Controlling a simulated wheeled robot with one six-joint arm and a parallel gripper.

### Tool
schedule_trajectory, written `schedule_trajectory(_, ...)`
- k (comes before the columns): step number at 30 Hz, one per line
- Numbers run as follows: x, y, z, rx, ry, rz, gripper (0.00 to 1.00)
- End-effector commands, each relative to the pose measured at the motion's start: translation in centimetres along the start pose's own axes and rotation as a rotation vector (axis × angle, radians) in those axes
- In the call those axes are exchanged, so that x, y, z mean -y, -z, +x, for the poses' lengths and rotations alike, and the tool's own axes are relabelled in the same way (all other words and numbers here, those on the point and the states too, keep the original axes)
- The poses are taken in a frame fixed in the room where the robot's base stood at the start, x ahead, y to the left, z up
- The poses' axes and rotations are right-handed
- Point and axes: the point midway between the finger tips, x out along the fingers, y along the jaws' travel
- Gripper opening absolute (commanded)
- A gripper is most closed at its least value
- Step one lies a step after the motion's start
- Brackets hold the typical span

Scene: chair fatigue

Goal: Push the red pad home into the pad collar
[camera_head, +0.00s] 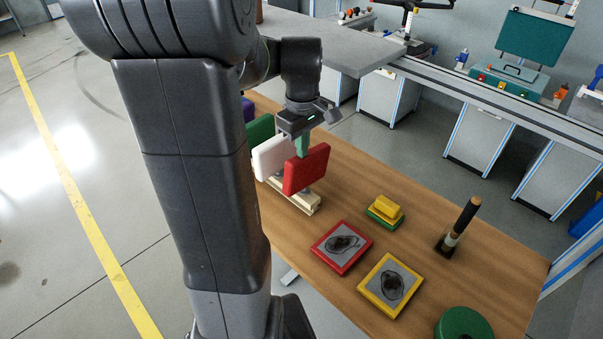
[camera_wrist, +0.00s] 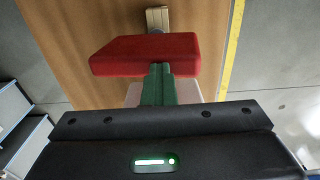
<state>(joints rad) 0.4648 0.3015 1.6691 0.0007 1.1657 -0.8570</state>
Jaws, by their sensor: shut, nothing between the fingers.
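The red pad (camera_head: 306,169) stands upright at the near end of a cream rail (camera_head: 305,203) on the wooden table. It also shows in the wrist view (camera_wrist: 146,54), as a wide red slab seen from above. My gripper (camera_head: 302,145) is shut and empty, its green fingertips at the pad's upper edge on the white-pad side. In the wrist view the fingertips (camera_wrist: 158,82) are right beside the red pad; whether they touch it I cannot tell. The pad collar is mostly hidden beneath the pad, so I cannot tell how deep the pad sits.
A white pad (camera_head: 270,158) and a green pad (camera_head: 260,131) stand behind the red one.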

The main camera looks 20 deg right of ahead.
Motion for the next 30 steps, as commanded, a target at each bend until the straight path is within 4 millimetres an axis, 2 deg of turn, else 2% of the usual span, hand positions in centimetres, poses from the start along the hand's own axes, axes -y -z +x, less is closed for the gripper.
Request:
schedule_trajectory(2,0.1,-0.1,0.0,0.007,0.009,0.001,0.0)
schedule_trajectory(14,0.1,-0.1,-3.6,0.005,0.005,0.0,0.0)
schedule_trajectory(23,0.1,-0.1,-3.7,0.004,0.004,-0.001,0.0)
schedule_trajectory(27,0.1,-0.1,-3.7,0.004,0.004,-0.001,0.23)
schedule_trajectory(30,0.1,-0.1,-3.8,0.004,0.004,-0.001,0.23)
